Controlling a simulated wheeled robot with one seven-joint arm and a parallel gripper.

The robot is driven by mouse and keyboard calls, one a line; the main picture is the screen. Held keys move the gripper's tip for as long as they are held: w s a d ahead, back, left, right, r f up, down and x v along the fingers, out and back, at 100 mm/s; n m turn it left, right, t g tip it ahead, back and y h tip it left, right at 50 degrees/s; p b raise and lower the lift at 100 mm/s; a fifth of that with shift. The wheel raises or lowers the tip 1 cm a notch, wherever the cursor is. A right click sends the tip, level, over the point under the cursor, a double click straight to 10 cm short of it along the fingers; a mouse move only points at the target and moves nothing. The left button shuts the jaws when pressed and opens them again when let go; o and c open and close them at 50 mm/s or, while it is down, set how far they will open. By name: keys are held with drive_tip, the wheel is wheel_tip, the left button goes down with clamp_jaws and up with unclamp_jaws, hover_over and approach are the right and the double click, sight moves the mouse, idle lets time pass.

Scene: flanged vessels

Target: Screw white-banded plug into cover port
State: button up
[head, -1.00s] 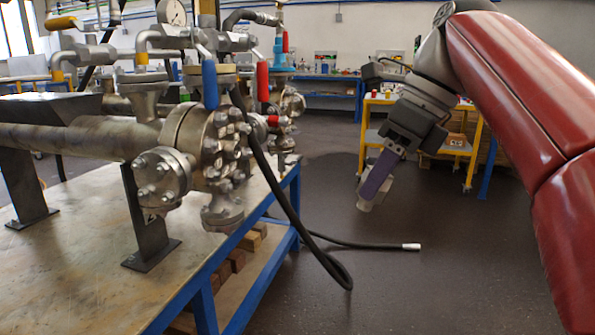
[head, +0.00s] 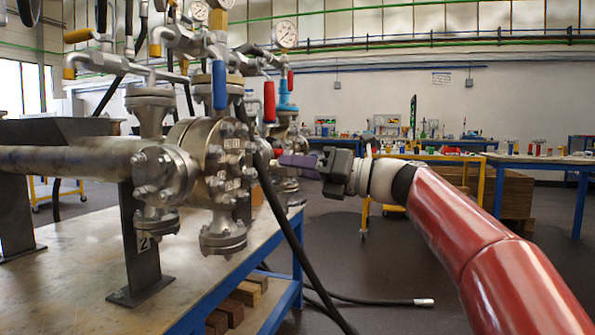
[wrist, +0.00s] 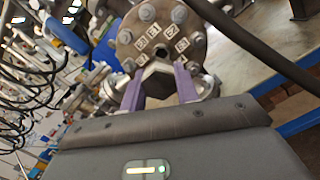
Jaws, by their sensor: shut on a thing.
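My gripper (head: 292,160) has purple fingers and points left at the large bolted cover of the vessel (head: 222,168), with a gap between. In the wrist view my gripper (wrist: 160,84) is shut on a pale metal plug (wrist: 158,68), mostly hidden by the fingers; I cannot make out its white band. In the head view the plug's end (head: 276,162) shows small at the fingertips. In the wrist view the round steel cover (wrist: 140,28) lies ahead, with several bolts and white labels around a dark central port (wrist: 161,45). The plug is apart from the port, a little below it in the picture.
A black hose (head: 278,208) hangs between the cover and my gripper in the head view, and crosses the upper right of the wrist view. Red (head: 269,102) and blue (head: 219,85) valve handles stand above the cover. The vessel's steel table (head: 80,270) is below left.

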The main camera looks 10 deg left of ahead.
sight(273, 165)
drive_tip(key=shift+d+r+p, duration=0.1)
drive_tip(key=shift+r+p, duration=0.05)
drive_tip(key=shift+p, duration=0.3)
drive_tip(key=a+p, duration=0.2)
drive_tip(key=a, duration=0.1)
drive_tip(key=shift+a, duration=0.15)
drive_tip(key=shift+w+a+f+p, duration=0.1)
drive_tip(key=shift+a+p, duration=0.1)
drive_tip(key=shift+a, duration=0.25)
drive_tip(key=shift+w+a+f+p, duration=0.1)
drive_tip(key=shift+a+p, duration=0.1)
drive_tip(key=shift+a, duration=0.25)
drive_tip(key=shift+r+p, duration=0.1)
drive_tip(key=shift+p, duration=0.65)
drive_tip(key=shift+a, duration=0.35)
drive_tip(key=shift+a+p, duration=0.6)
drive_tip(key=shift+a, duration=0.05)
idle(0.4)
